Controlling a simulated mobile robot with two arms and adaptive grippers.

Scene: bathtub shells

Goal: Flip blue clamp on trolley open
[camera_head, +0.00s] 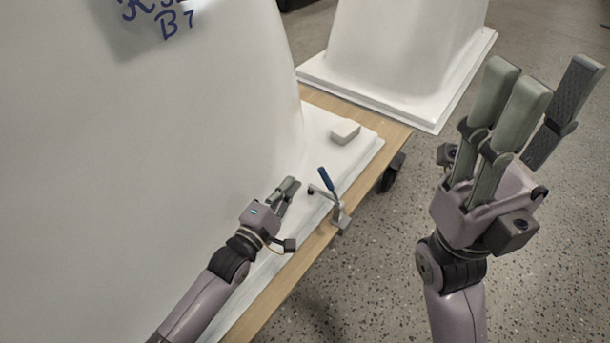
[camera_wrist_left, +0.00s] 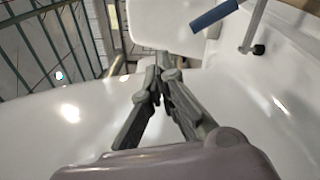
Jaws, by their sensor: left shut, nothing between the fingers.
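The clamp has a blue handle (camera_head: 326,179) that tilts up and to the left, and a metal base (camera_head: 341,219) on the trolley's wooden edge (camera_head: 325,234). Its metal arm reaches over the white shell's flange and ends in a black tip (camera_head: 310,191). In the left wrist view, the blue handle (camera_wrist_left: 214,14) and black tip (camera_wrist_left: 259,49) show at the upper right. My left gripper (camera_head: 289,186) is shut and empty, just left of the clamp and apart from it. Its closed fingers show in the left wrist view (camera_wrist_left: 160,77). My right gripper (camera_head: 550,78) is open and empty, far right of the clamp.
A large white shell (camera_head: 170,150) fills the left side, close beside my left arm. A small off-white block (camera_head: 345,131) lies on its flange. A second white shell (camera_head: 400,50) stands behind. A black caster (camera_head: 393,172) shows under the trolley. Speckled floor is clear on the right.

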